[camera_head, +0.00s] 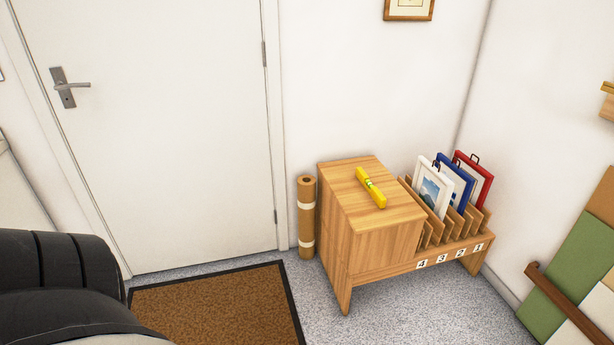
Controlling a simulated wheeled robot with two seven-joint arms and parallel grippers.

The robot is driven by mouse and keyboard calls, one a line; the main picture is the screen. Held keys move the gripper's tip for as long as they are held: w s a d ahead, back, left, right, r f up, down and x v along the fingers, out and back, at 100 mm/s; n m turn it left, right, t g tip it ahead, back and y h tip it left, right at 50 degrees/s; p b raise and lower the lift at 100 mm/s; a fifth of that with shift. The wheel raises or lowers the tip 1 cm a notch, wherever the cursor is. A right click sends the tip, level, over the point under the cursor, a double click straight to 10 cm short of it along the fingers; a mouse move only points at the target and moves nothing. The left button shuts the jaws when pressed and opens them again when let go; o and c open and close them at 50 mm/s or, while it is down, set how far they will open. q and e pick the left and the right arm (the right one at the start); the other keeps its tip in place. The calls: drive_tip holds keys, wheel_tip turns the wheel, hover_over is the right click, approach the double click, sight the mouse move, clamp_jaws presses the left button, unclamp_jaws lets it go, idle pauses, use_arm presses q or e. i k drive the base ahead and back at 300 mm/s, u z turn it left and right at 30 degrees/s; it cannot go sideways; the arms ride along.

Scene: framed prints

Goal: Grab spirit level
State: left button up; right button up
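The yellow spirit level (371,187) lies on top of a low wooden cabinet (388,236), set lengthwise from back left to front right. Nothing touches or covers it. Neither of my grippers shows in the head view, and no gripper is near the level.
A slotted wooden rack with number labels (450,256) joins the cabinet's right side and holds white, blue and red frames. A brown roll (306,217) stands left of the cabinet. A brown doormat (215,308) lies before the closed white door (150,130). Grey floor is clear in front.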

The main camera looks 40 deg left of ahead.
sight(379, 198)
drive_tip(key=z, duration=0.15)
drive_tip(key=i, duration=2.8)
drive_tip(key=u, duration=2.45)
